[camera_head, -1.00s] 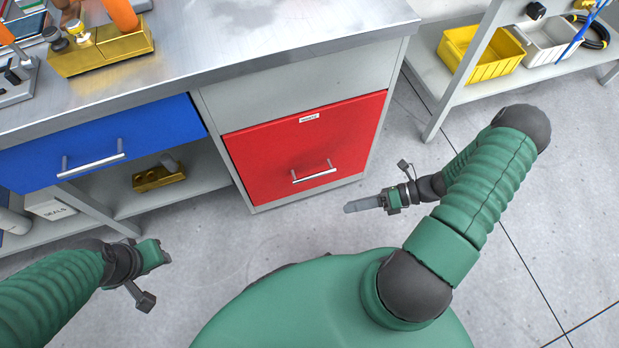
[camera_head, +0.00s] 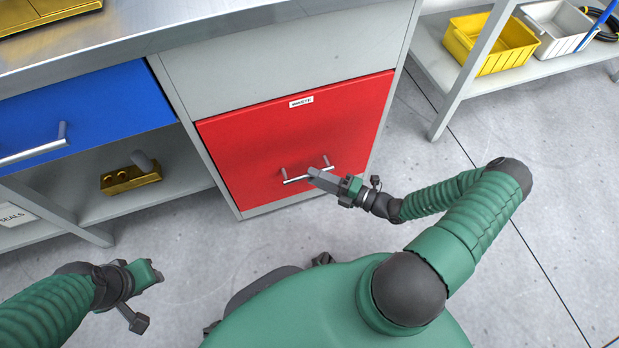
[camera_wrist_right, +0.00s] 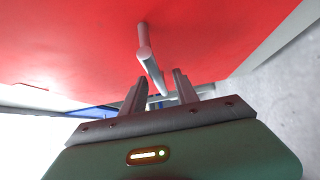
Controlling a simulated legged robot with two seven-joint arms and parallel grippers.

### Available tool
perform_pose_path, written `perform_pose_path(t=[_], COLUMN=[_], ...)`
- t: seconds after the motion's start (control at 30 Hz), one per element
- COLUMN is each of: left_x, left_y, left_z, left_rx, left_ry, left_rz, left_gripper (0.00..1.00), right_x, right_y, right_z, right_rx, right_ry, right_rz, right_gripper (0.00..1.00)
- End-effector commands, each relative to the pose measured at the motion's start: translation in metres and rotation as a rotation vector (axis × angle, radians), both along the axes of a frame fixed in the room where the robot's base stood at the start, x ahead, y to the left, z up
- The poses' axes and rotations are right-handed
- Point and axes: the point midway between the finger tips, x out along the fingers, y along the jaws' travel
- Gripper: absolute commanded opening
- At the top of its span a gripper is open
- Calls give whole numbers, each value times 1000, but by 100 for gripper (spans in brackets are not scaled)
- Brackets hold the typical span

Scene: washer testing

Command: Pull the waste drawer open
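The waste drawer (camera_head: 262,143) is a red front with a "WASTE" label near its top edge, and it sits flush in the grey cabinet. Its silver bar handle (camera_head: 296,180) is low on the front. My right gripper (camera_head: 314,175) is at the right part of this handle. In the right wrist view the handle (camera_wrist_right: 151,66) runs toward the gap between the two open fingers (camera_wrist_right: 158,88); whether they touch it I cannot tell. My left gripper (camera_head: 152,274) hangs at the lower left, away from the drawer; its finger opening is unclear.
A blue drawer (camera_head: 80,115) with a silver handle is left of the waste drawer, above an open shelf with a brass block (camera_head: 130,178). A shelf with yellow (camera_head: 490,44) and white bins stands at the right. The floor before the drawer is clear.

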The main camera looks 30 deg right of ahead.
Motion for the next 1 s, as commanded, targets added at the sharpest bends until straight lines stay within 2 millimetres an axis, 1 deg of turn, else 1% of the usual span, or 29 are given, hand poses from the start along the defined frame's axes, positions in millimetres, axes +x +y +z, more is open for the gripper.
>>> perform_pose_path(t=[0.03, 0.1, 0.2, 0.43, 0.47, 0.7, 0.73, 1.0], left_x=[0, 0, 0, 0, 0, 0, 0, 0], left_y=[0, 0, 0, 0, 0, 0, 0, 0], left_z=[-8, -10, -11, -10, -10, -10, -10, -11], left_rx=[0, 0, 0, 0, 0, 0, 0, 0], left_ry=[0, 0, 0, 0, 0, 0, 0, 0], left_rz=[0, 0, 0, 0, 0, 0, 0, 0], left_gripper=[36, 36, 36, 36, 36, 36, 36, 36], right_x=[7, 15, 21, 22, 22, 21, 21, 21], right_y=[5, 10, 13, 13, 13, 13, 13, 13], right_z=[-3, -2, 0, 1, 1, 0, 0, -1], right_rx=[0, -1, -2, -1, -1, -1, -1, -2], right_ry=[-1, -2, -1, -1, -1, 0, 0, 2], right_rz=[2, 1, 0, 0, 0, 0, 0, 1], right_gripper=[36, 36, 36, 36, 35, 3, 0, 0])
